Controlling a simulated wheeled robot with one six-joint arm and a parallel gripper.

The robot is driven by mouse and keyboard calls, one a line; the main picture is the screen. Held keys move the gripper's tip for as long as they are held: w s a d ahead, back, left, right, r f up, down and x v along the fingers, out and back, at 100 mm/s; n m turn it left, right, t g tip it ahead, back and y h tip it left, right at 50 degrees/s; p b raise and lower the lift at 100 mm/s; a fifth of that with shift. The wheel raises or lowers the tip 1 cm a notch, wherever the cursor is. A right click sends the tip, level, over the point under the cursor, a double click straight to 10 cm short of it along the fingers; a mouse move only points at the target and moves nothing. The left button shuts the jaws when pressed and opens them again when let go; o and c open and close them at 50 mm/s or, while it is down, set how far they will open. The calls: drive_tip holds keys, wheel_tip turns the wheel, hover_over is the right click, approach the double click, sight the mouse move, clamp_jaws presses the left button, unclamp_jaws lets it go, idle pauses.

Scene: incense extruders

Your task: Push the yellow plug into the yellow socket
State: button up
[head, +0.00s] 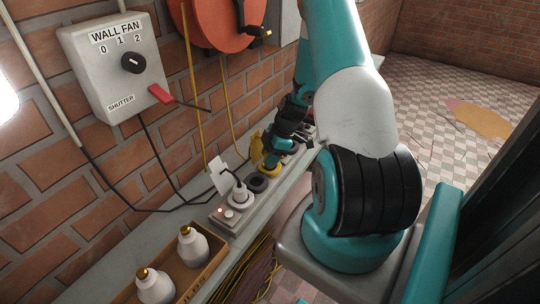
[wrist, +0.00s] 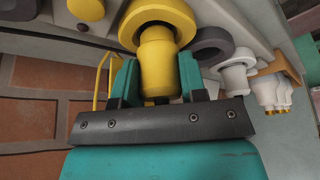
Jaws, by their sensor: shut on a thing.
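The yellow plug (wrist: 160,68) stands between the two teal fingers of my gripper (wrist: 158,78) in the wrist view. My gripper is shut on it. The plug's far end meets the wide yellow ring of the yellow socket (wrist: 185,17); I cannot tell how deep it sits. In the head view the yellow socket (head: 269,170) shows as a yellow ring on the grey strip, just below my gripper (head: 274,154). A yellow tag-like piece (head: 256,144) shows beside my gripper there. My gripper hides most of the plug in the head view.
On the strip, an empty dark socket (head: 258,183) and a white plug with a tag (head: 240,194) stand nearby. A wooden tray (head: 205,269) with white bottles is nearer. The brick wall carries a switch box (head: 115,70), an orange reel (head: 215,22) and hanging cords.

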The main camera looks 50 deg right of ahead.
drive_tip(key=shift+f+b, duration=0.5)
drive_tip(key=shift+f, duration=0.15)
drive_tip(key=o, duration=1)
drive_tip(key=shift+r, duration=0.1)
drive_tip(key=b+v, duration=0.2)
drive_tip(key=v, duration=1.5)
drive_tip(key=shift+s, duration=0.15)
drive_tip(key=shift+r, duration=0.15)
